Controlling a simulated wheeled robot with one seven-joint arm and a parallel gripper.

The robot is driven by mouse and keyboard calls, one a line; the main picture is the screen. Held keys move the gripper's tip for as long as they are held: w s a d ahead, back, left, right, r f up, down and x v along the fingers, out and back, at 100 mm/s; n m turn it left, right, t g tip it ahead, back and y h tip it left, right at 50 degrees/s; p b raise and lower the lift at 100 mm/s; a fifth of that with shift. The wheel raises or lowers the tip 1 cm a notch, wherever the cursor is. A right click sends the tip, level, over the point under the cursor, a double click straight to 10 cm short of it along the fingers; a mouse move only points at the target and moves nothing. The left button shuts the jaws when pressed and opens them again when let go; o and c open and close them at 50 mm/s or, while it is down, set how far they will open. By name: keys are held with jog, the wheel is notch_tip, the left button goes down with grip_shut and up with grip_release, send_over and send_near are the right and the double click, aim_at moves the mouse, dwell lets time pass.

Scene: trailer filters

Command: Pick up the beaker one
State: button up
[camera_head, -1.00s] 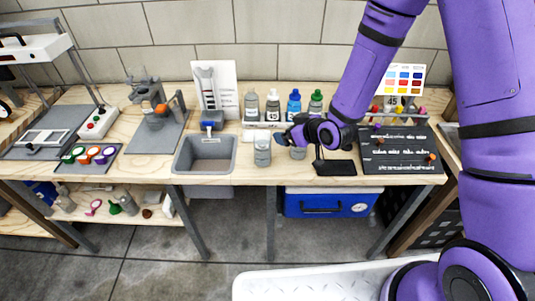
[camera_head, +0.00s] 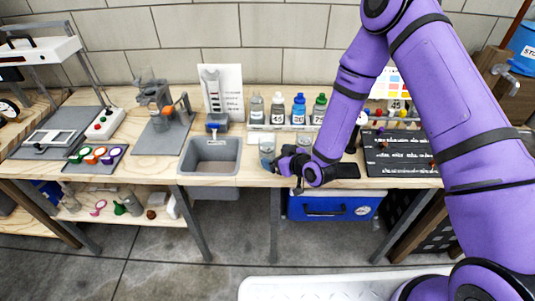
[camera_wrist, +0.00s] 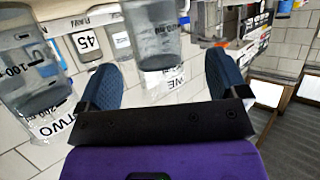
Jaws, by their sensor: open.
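My gripper (camera_head: 288,163) is low at the front of the bench; it is open in the wrist view (camera_wrist: 163,80), with a blue-grey finger on each side. A clear graduated beaker (camera_wrist: 152,35) appears between the fingers, not visibly gripped. A white label near its base is only partly readable, its end looking like "NE", which fits beaker one. In the head view my gripper and arm hide most or all of it. A second clear beaker (camera_wrist: 30,70) with a label reading "TWO" stands to the left; a beaker just left of my gripper (camera_head: 267,148) shows in the head view.
Several bottles (camera_head: 299,108) stand on a rack behind my gripper. A grey sink (camera_head: 210,170) lies to the left. A dark board (camera_head: 400,158) with small knobs is to the right. A blue cooler (camera_head: 325,206) sits under the bench.

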aim_at(273, 147)
jog(key=x, duration=0.4)
jog(key=shift+d+f, duration=0.3)
jog(key=shift+d, duration=0.05)
jog(key=shift+w+a+f, duration=0.25)
jog(key=shift+w+a, duration=0.15)
jog(key=shift+w, duration=0.15)
jog(key=shift+c, duration=0.2)
jog(key=c, duration=1.1)
jog(key=shift+r, duration=0.25)
jog(key=shift+c, duration=0.2)
jog(key=shift+r, duration=1.55)
jog(key=s+d, duration=0.3)
jog(key=s, duration=0.4)
jog(key=s+d+r, duration=0.1)
jog(key=s+d, duration=0.2)
jog(key=s, duration=0.4)
jog(key=shift+s+d+r, duration=0.2)
